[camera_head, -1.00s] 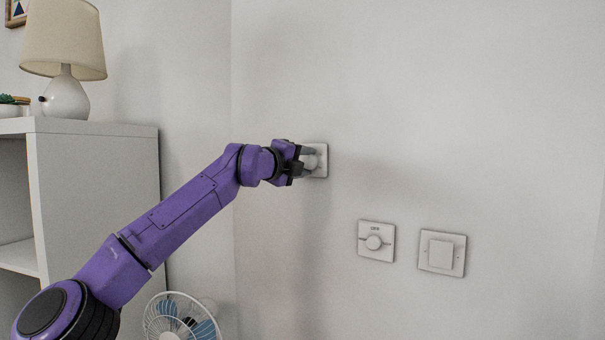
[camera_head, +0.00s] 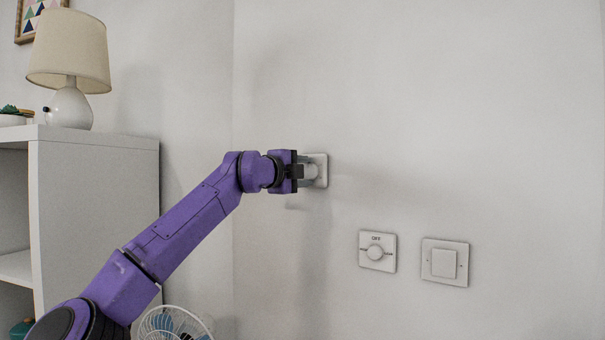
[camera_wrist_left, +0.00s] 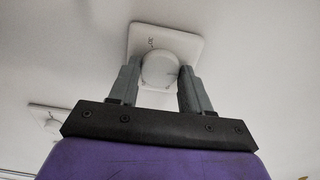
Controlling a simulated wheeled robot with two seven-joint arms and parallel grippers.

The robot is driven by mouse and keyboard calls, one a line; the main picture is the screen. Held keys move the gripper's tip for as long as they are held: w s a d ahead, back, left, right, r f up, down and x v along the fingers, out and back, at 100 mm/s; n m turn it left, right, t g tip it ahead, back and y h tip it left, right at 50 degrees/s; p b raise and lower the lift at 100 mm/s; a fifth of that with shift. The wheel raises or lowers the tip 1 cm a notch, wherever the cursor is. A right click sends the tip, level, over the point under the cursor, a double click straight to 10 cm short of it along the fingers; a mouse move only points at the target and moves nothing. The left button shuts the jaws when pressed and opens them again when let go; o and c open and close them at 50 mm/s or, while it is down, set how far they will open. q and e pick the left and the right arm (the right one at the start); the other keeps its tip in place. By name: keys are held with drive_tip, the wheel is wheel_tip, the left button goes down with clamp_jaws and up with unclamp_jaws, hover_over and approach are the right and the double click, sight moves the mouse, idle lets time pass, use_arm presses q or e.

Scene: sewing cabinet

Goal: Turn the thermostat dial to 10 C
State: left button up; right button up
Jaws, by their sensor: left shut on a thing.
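The thermostat plate (camera_head: 321,163) is a white square on the wall, partly hidden behind my left gripper (camera_head: 309,172) in the head view. In the left wrist view the plate (camera_wrist_left: 184,40) shows with its round white dial (camera_wrist_left: 160,69) in the middle. Small dark markings sit on the plate above the dial; I cannot read them surely. My left gripper (camera_wrist_left: 160,80) is shut on the dial, with one grey finger on each side. The dial's setting cannot be told. My right gripper is not in view.
A white cabinet (camera_head: 95,190) with a lamp (camera_head: 70,75) stands at the left, and a fan (camera_head: 172,325) is below my arm. The wall at the right is clear.

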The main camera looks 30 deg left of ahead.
use_arm(q)
drive_tip(key=o, duration=1.1)
drive_tip(key=shift+w, duration=0.1)
drive_tip(key=shift+c, duration=0.2)
drive_tip(key=shift+s+a+f+b, duration=0.1)
drive_tip(key=shift+s+f+b, duration=0.05)
drive_tip(key=shift+s+b, duration=0.3)
drive_tip(key=s+b, duration=0.4)
drive_tip(key=s, duration=0.5)
drive_tip(key=shift+s+a, duration=0.3)
drive_tip(key=shift+a, duration=0.15)
